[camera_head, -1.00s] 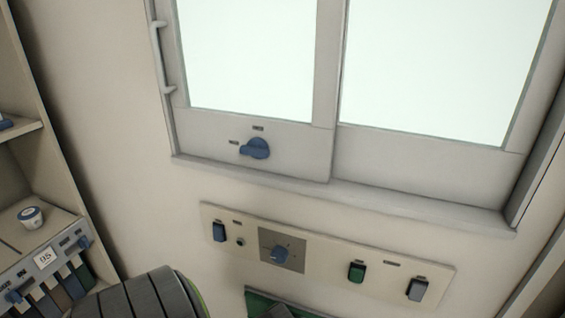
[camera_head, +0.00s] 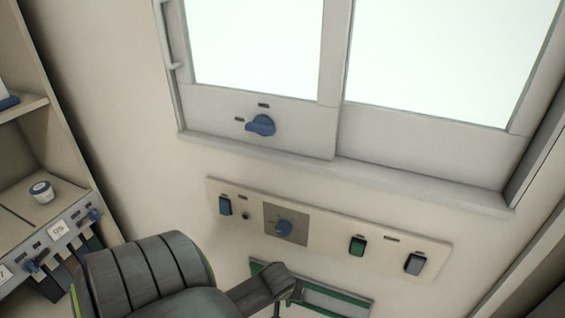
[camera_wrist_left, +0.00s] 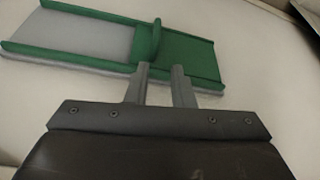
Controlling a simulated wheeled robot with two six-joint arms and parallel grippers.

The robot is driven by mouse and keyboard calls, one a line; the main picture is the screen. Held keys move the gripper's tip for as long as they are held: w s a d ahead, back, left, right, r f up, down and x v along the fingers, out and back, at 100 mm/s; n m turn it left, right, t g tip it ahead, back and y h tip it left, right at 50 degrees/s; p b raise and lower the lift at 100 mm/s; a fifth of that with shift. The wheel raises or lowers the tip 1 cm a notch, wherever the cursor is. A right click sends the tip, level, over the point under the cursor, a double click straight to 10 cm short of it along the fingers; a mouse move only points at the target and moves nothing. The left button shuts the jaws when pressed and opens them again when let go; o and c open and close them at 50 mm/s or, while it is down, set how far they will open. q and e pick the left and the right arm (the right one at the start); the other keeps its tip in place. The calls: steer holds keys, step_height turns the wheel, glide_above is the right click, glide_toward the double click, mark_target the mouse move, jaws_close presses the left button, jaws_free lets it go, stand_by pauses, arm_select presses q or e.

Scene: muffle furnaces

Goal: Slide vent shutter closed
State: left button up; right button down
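The green vent shutter (camera_wrist_left: 190,55) covers the right part of its green-edged frame (camera_wrist_left: 50,55) in the left wrist view. The left part of the frame is a bare grey panel (camera_wrist_left: 88,38). A raised green tab (camera_wrist_left: 148,42) stands at the shutter's left edge. My left gripper (camera_wrist_left: 160,69) is open, its two fingers apart, with the tips over the lower edge of the shutter, just below and right of the tab. Contact cannot be told. In the head view the vent frame (camera_head: 335,299) is partly hidden behind my left arm. My right gripper is not in view.
A control panel (camera_head: 325,230) with switches and a blue dial is on the wall above the vent. A sliding window (camera_head: 260,110) with a blue knob (camera_head: 261,125) is higher up. A shelf unit (camera_head: 40,150) holding a small white jar (camera_head: 42,192) stands at the left.

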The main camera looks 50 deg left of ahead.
arm_select(q)
steer(key=shift+v, duration=1.05)
steer(key=shift+f, duration=0.1)
